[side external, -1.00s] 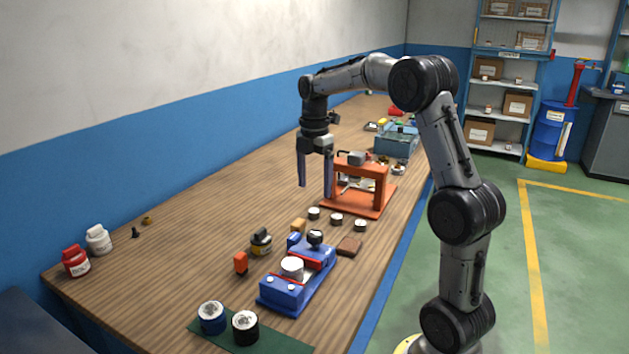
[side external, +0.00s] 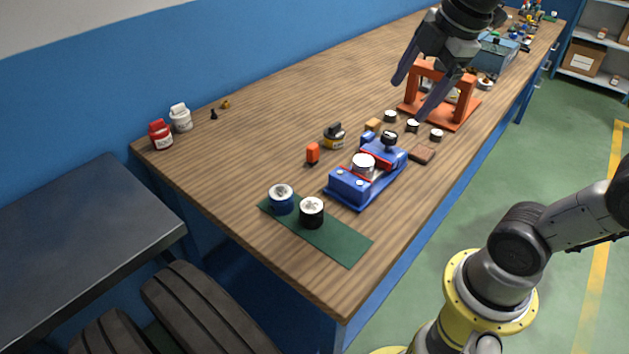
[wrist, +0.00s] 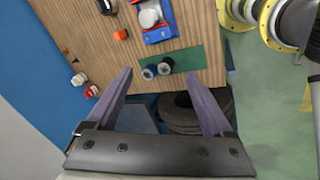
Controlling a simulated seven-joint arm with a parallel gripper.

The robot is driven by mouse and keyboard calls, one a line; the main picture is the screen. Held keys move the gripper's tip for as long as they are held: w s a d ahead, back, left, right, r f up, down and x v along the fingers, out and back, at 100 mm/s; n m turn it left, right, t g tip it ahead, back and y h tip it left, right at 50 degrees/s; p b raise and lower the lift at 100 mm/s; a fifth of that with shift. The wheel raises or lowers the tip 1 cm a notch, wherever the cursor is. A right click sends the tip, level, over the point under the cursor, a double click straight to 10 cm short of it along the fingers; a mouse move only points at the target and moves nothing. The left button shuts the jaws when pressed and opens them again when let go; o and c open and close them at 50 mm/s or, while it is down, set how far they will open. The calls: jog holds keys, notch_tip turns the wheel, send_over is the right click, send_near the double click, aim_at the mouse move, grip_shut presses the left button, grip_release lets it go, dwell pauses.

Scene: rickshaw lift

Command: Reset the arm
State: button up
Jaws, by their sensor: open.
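My gripper (side external: 408,100) hangs in the air over the workbench, its two long dark fingers spread with nothing between them. In the side external view it overlaps the left side of an orange frame (side external: 465,97); its exact height cannot be told. In the wrist view my gripper (wrist: 158,73) is wide open, its fingers framing the bench's end. My upper arm runs out of the side external picture, so its whole pose is hidden. My yellow base stands on the floor right of the workbench (side external: 260,100).
A blue fixture (side external: 345,188), a green mat (side external: 340,243) with a blue jar (side external: 281,203) and a black jar (side external: 312,214), and several small parts occupy the bench. Red (side external: 160,135) and white (side external: 181,119) bottles stand left. Tires (side external: 205,310) and a grey table (side external: 80,235) lie beyond the end.

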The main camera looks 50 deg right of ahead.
jog(key=s+a+f+m+t, duration=0.1)
jog(key=s+a+f+m, duration=0.2)
jog(key=s+f+m, duration=0.5)
jog(key=shift+m+y, duration=0.3)
jog(key=shift+m, duration=2.2)
